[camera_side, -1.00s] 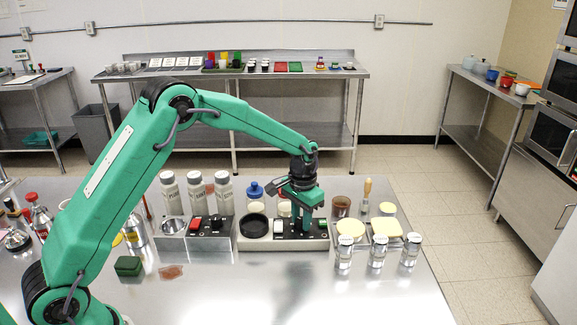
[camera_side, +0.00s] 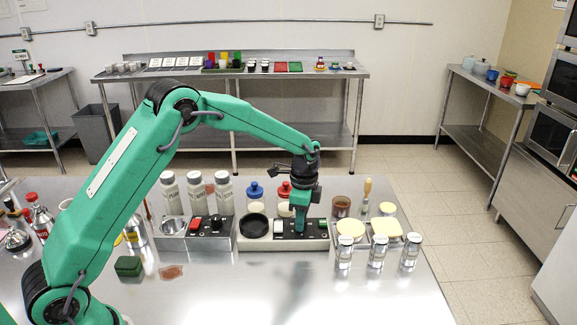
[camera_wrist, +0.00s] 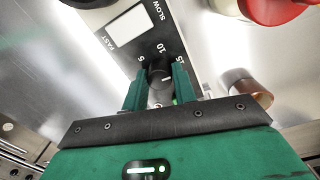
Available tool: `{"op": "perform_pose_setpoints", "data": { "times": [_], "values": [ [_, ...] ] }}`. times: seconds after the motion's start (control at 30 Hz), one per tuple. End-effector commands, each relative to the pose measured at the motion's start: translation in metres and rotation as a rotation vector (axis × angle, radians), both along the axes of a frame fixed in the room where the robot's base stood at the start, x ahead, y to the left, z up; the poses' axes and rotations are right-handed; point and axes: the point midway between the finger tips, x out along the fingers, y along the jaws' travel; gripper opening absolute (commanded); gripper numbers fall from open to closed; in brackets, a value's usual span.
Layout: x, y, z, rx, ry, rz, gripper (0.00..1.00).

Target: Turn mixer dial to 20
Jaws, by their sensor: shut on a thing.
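The mixer dial (camera_wrist: 161,76) is a round dark knob with a pale pointer line on a black panel. White marks 5, 10 and 15 show around it in the wrist view; a 20 mark is not visible. My gripper (camera_wrist: 158,88) has its two green fingers on either side of the dial, shut on it. In the side view my gripper (camera_side: 300,228) points straight down onto the mixer's panel (camera_side: 318,228) and hides the dial. The pointer line lies roughly crosswise between the fingers; its exact reading is unclear.
A white switch (camera_wrist: 125,24) between FAST and SLOW labels is on the same panel. White bottles (camera_side: 171,193) stand behind left; lidded jars (camera_side: 376,250) stand front right.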

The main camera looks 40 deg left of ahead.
Motion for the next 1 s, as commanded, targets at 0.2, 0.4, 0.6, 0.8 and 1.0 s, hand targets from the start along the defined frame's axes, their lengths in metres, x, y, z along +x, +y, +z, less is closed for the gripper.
{"op": "perform_pose_setpoints", "data": {
  "times": [0.2,0.4,0.6,0.8,1.0],
  "values": [
    [0.0006,0.0036,-0.0009,-0.008,0.003,-0.199,0.05],
    [0.0009,0.0032,-0.0009,-0.016,0.007,-0.389,0.05],
    [0.0009,0.0025,-0.0007,-0.024,0.008,-0.578,0.05],
    [0.001,0.0016,-0.0005,-0.031,0.007,-0.749,0.05],
    [0.0008,0.0007,-0.0004,-0.035,0.007,-0.873,0.05]
  ]
}}
